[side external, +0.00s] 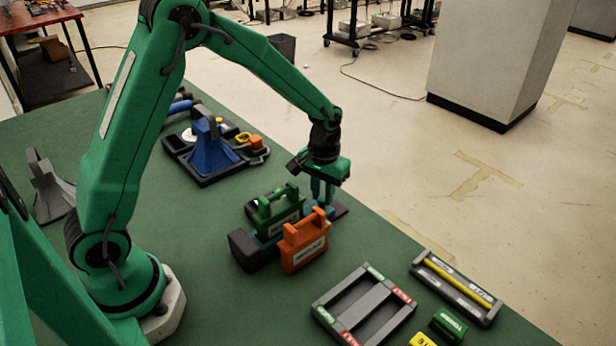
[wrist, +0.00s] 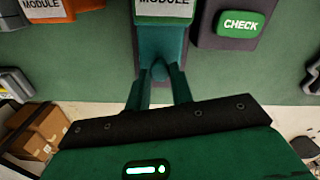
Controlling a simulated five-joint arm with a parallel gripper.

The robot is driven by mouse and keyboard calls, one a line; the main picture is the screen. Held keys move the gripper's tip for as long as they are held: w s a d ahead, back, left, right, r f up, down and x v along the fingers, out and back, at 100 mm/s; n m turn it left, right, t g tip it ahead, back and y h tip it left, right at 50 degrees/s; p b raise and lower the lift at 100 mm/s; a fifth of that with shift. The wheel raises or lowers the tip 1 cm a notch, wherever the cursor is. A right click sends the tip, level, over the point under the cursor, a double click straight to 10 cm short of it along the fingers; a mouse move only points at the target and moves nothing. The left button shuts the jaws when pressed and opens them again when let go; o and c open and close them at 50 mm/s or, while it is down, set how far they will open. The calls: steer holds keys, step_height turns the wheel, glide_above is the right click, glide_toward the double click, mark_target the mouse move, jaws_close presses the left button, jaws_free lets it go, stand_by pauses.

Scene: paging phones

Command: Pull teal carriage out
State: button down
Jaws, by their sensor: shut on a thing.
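The teal carriage (wrist: 160,42) shows in the wrist view as a narrow teal block with a small rounded knob at its near end. My gripper (wrist: 158,76) is shut on that knob, one finger on each side.
A green CHECK button (wrist: 239,23) sits on a dark plate right of the carriage in the wrist view. In the side view, a grey tray frame (side external: 364,304) and a holder with a yellow rod (side external: 456,286) lie at lower right. A blue funnel-like piece (side external: 211,149) stands behind.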

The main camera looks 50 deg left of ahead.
steer(key=shift+w, duration=2.85)
steer(key=c, duration=1.3)
jaws_free()
steer(key=shift+o, duration=0.5)
steer(key=shift+r, duration=0.2)
step_height(320, 180, up, 8)
steer(key=shift+f, duration=0.25)
